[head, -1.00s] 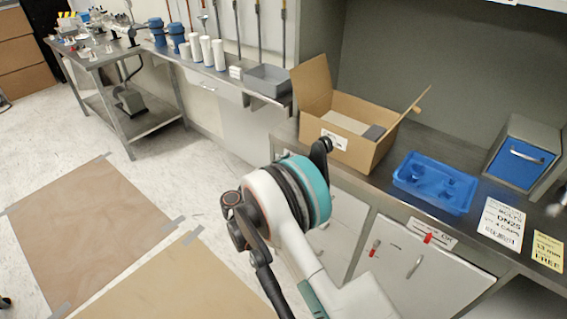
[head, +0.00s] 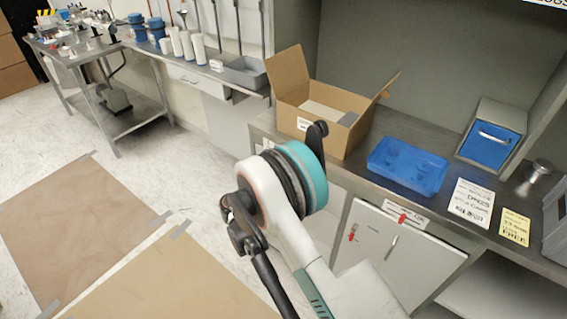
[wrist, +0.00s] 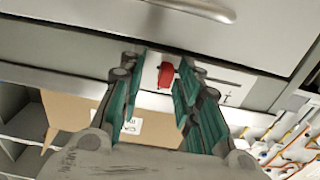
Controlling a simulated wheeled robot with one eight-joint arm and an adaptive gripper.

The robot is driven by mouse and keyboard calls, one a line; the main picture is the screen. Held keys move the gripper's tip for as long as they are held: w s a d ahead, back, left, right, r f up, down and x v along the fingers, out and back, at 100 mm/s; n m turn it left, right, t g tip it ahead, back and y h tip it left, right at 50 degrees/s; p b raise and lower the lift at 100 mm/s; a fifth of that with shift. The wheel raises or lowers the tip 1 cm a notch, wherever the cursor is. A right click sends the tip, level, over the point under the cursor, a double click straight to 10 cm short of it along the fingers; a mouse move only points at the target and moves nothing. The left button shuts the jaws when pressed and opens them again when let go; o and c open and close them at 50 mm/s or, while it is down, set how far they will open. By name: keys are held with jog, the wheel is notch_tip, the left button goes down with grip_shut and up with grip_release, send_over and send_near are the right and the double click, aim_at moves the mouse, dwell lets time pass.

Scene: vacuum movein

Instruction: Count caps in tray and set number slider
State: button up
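A blue tray (head: 372,160) with recesses sits on the steel counter in the head view; any caps in it are too small to tell. A white label strip (head: 391,208) with a red knob (head: 403,218) is on the counter's front edge below the tray. In the wrist view a red knob (wrist: 166,76) on a white plate shows between the fingers of my gripper (wrist: 158,68). The fingers are apart, with gaps on both sides of the knob. The gripper itself does not show in the head view, and the number on the slider is not readable.
An open cardboard box (head: 350,140) stands left of the tray. A blue-fronted metal drawer box (head: 490,143), a white printed sheet (head: 471,203) and a yellow sheet (head: 515,228) are to its right. A second red piece (head: 352,236) is on the white cabinet door (head: 400,265).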

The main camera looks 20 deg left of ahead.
jog(key=v, duration=1.2)
dwell(0.4)
